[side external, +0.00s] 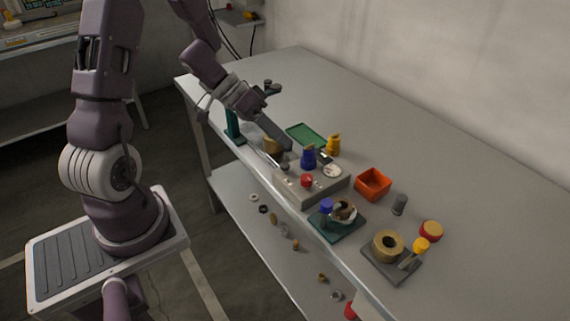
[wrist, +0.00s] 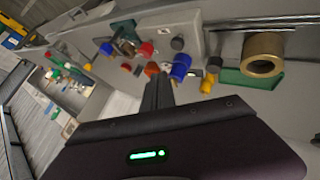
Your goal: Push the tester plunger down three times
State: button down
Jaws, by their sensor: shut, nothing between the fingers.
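The tester is a grey box (side external: 315,188) near the table's front edge, with a red button (side external: 307,181), a white dial (side external: 332,170) and a dark round knob at its left end that looks like the plunger (side external: 285,166). My gripper (side external: 287,149) is shut and empty, pointing down over this left end, close to the knob; I cannot tell whether they touch. In the wrist view the shut fingers (wrist: 158,82) point towards the box (wrist: 190,22), where a dark knob (wrist: 177,43) and a red button (wrist: 147,48) show.
A blue-topped bottle (side external: 308,157) stands close behind the box, with a yellow bottle (side external: 333,145) and green tray (side external: 305,134) beyond. A brass ring (side external: 270,143) is left, an orange bin (side external: 373,184) right. The back of the table is clear.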

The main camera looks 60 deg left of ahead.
jog(key=shift+f, duration=1.75)
jog(key=shift+f, duration=0.1)
dwell(0.6)
jog(key=shift+f, duration=0.3)
jog(key=shift+f, duration=0.7)
dwell(0.6)
jog(key=shift+r, duration=1.15)
jog(key=shift+r, duration=2.5)
dwell(0.3)
